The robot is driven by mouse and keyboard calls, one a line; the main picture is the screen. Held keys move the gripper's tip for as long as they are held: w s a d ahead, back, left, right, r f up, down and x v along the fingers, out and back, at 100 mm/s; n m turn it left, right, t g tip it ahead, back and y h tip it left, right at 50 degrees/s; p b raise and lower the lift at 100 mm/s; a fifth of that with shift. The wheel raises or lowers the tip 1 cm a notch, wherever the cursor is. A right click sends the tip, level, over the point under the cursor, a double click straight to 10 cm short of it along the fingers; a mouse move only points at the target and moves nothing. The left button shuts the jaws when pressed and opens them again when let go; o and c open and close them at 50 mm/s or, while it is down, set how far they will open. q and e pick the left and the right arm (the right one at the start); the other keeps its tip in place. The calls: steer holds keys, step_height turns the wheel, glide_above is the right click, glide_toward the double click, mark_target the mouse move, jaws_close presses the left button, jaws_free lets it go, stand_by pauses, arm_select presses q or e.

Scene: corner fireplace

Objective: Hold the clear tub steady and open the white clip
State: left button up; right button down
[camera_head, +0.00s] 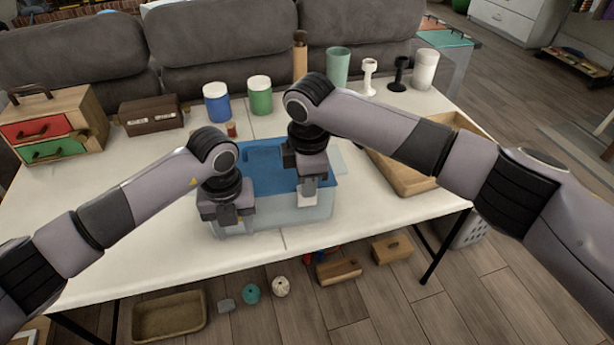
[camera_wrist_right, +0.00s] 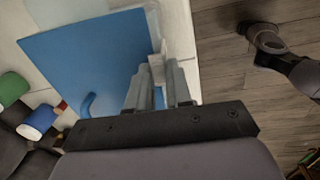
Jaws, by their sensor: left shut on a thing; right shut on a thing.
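The clear tub (camera_head: 285,214) stands on the white table with a blue lid (camera_head: 265,175) on top. The lid fills the left of the right wrist view (camera_wrist_right: 85,62). My left gripper (camera_head: 228,216) is shut on the tub's wall at its front left; its fingertips are partly hidden. My right gripper (camera_head: 307,187) points down at the tub's front right side and is shut on the white clip (camera_head: 308,198). In the right wrist view the clip (camera_wrist_right: 156,64) shows just beyond the fingers, at the lid's edge. The fingers hide part of it.
Blue (camera_head: 217,103) and green (camera_head: 260,95) jars stand behind the tub. A wooden tray (camera_head: 405,180) lies to the right, beneath my right arm. A small drawer box (camera_head: 60,122) and a brown box (camera_head: 151,116) stand at the left. The table front is clear.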

mark_target(308, 203)
steer(key=shift+s+d+f+t+y, duration=0.2)
steer(key=shift+s+f+t, duration=0.25)
steer(key=shift+s+t, duration=0.7)
steer(key=shift+s+d+f+t+y, duration=0.1)
steer(key=shift+s+f+t+y, duration=0.3)
steer(key=shift+t, duration=1.4)
steer(key=shift+s+d+f+t+y, duration=0.15)
steer(key=shift+s+f+t, duration=0.3)
steer(key=shift+s+t, duration=0.8)
steer(key=shift+w+t, duration=0.25)
steer(key=shift+t, duration=0.05)
steer(key=c, duration=1)
jaws_free()
steer(key=shift+r, duration=0.1)
steer(key=v, duration=1.2)
